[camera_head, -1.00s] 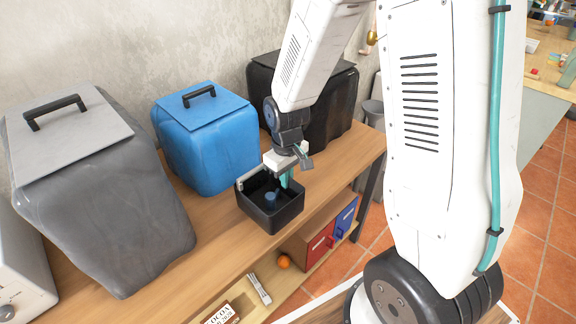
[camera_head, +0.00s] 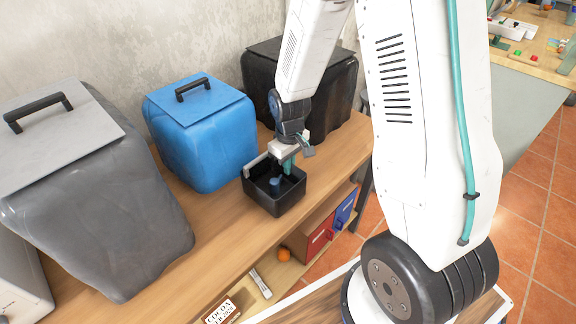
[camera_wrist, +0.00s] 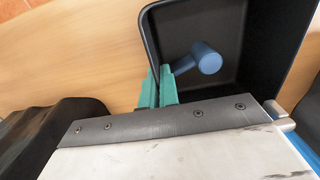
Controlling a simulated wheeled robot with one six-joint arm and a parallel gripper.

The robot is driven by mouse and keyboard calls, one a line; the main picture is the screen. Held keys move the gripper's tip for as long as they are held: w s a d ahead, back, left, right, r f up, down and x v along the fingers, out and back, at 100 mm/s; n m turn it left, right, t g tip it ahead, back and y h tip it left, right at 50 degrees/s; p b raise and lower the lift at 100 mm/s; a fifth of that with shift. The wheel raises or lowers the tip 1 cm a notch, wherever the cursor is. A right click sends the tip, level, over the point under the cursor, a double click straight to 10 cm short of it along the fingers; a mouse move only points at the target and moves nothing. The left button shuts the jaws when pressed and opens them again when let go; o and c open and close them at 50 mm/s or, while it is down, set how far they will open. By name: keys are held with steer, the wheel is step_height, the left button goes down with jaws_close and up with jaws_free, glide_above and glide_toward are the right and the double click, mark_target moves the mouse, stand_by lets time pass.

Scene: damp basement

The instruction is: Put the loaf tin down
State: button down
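The loaf tin (camera_head: 276,203) is a black, open, box-shaped tin. It is upright at the wooden table top, near its front edge; I cannot tell whether its base touches the wood. In the wrist view the tin (camera_wrist: 270,40) fills the upper middle and right. My gripper (camera_head: 288,166) reaches down at the tin's rim. In the wrist view the teal fingers of my gripper (camera_wrist: 158,88) are close together, on either side of the tin's wall. A small blue round-ended object (camera_wrist: 207,57) lies inside the tin.
A blue lidded bin (camera_head: 205,140) and a black bin (camera_head: 335,95) stand behind the tin. A large grey bin (camera_head: 110,215) stands left. The table top (camera_head: 205,230) is bare between the grey bin and the tin. An orange (camera_head: 284,254) sits on the shelf below.

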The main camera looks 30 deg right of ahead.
steer(key=shift+f, duration=0.2)
steer(key=shift+f, duration=0.1)
steer(key=c, duration=1.7)
jaws_free()
step_height(320, 180, up, 12)
steer(key=r, duration=0.1)
steer(key=shift+s+a+r+m+t, duration=0.2)
steer(key=shift+s+a+r+m, duration=0.35)
steer(key=shift+s+r, duration=2.75)
steer(key=shift+s+a+r+m+t, duration=0.2)
steer(key=shift+s+a+r+m, duration=0.35)
steer(key=shift+s+r, duration=2.8)
steer(key=shift+s+a+r+m+t, duration=0.25)
steer(key=shift+s+r+m, duration=0.7)
steer(key=shift+s, duration=4.4)
